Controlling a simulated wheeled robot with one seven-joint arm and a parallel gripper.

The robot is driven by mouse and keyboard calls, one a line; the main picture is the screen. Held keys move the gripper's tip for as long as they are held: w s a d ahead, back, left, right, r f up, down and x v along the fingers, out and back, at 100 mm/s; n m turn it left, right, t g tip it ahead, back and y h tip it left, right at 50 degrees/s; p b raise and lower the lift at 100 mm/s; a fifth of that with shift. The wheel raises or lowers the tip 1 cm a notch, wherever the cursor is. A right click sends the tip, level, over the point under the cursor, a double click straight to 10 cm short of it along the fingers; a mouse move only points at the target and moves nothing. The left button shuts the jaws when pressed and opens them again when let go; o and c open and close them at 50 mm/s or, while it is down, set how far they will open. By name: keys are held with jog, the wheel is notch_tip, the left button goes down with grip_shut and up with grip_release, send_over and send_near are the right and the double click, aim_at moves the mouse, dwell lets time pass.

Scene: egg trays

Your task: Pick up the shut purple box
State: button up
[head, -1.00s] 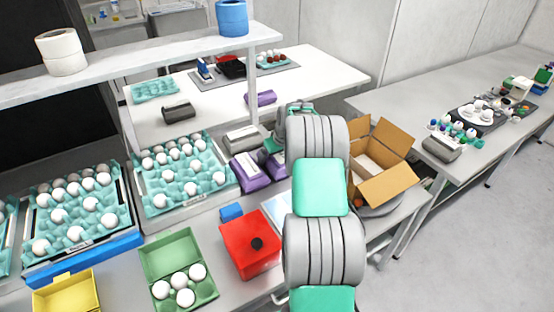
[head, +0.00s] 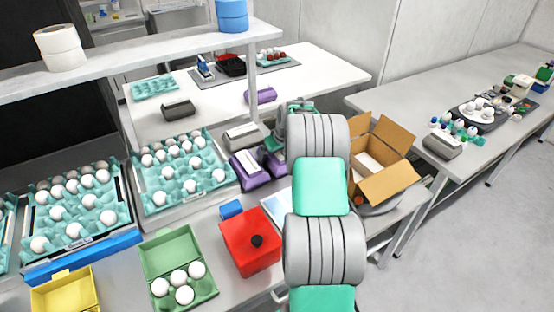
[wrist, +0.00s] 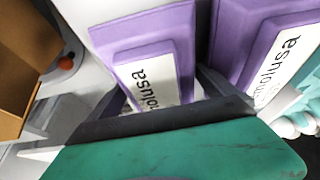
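Two shut purple boxes with white labels stand side by side on the near bench. The left purple box (head: 249,171) shows clearly in the head view, and the right one (head: 276,163) is partly hidden by my arm. In the wrist view, the purple box nearer the carton (wrist: 145,30) lies between the fingers of my gripper (wrist: 160,84). The other purple box (wrist: 238,40) is just outside the right finger. My gripper is open, with one finger on each side of the box. I cannot tell whether the fingers touch it.
An open cardboard carton (head: 390,188) stands right of the boxes; it also shows at the left of the wrist view (wrist: 22,60). An egg tray (head: 149,201) lies to the left. A red box (head: 245,233) and a green egg box (head: 168,255) stand in front.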

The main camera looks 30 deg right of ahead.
jog(key=c, duration=0.9)
jog(key=shift+r, duration=0.1)
